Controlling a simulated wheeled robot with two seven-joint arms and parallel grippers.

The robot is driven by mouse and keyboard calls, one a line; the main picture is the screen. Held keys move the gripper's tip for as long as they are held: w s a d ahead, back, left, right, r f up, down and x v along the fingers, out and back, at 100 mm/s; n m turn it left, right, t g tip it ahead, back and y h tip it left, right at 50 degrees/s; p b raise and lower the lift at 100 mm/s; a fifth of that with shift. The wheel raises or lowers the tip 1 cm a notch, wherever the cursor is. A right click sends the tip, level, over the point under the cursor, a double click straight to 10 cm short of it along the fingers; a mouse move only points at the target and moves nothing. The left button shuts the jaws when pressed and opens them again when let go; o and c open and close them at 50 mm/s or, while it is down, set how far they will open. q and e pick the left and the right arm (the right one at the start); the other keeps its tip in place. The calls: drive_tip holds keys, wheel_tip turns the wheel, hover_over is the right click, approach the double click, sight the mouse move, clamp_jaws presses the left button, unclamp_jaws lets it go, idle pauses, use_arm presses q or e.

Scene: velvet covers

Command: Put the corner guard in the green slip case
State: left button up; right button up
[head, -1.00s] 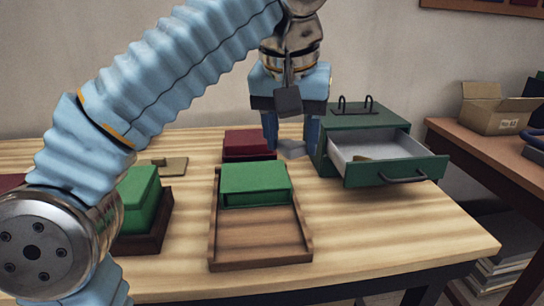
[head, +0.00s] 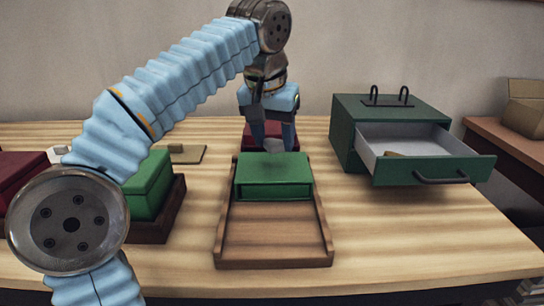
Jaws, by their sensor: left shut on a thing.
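A green slip case (head: 273,190) stands at the far end of a wooden tray (head: 275,240), with a dark gap along its front face. My left gripper (head: 273,143) points down just behind the case. It is shut on a small grey piece (head: 272,146), apparently the corner guard, held between the fingertips. The case partly hides the area below it, so I cannot tell its exact height. My right gripper is out of view.
A dark red box (head: 256,130) lies behind the gripper. Another green box (head: 150,187) sits on a dark base at left, partly behind my arm. A green cabinet (head: 345,130) at right has its drawer (head: 430,172) pulled out. Table room is clear at front right.

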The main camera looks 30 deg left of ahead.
sight(271, 143)
use_arm(q)
drive_tip(key=f, duration=0.1)
drive_tip(key=f+b, duration=0.1)
drive_tip(key=f, duration=0.1)
drive_tip(key=shift+w+a, duration=0.15)
drive_tip(key=shift+a, duration=0.2)
drive_tip(key=shift+f, duration=0.4)
drive_tip(key=shift+f, duration=0.1)
drive_tip(key=o, duration=1)
drive_tip(key=shift+d+r, duration=0.1)
drive_tip(key=shift+r, duration=0.2)
drive_tip(key=p+v, duration=0.4)
drive_tip(key=v, duration=0.7)
drive_tip(key=shift+r, duration=0.3)
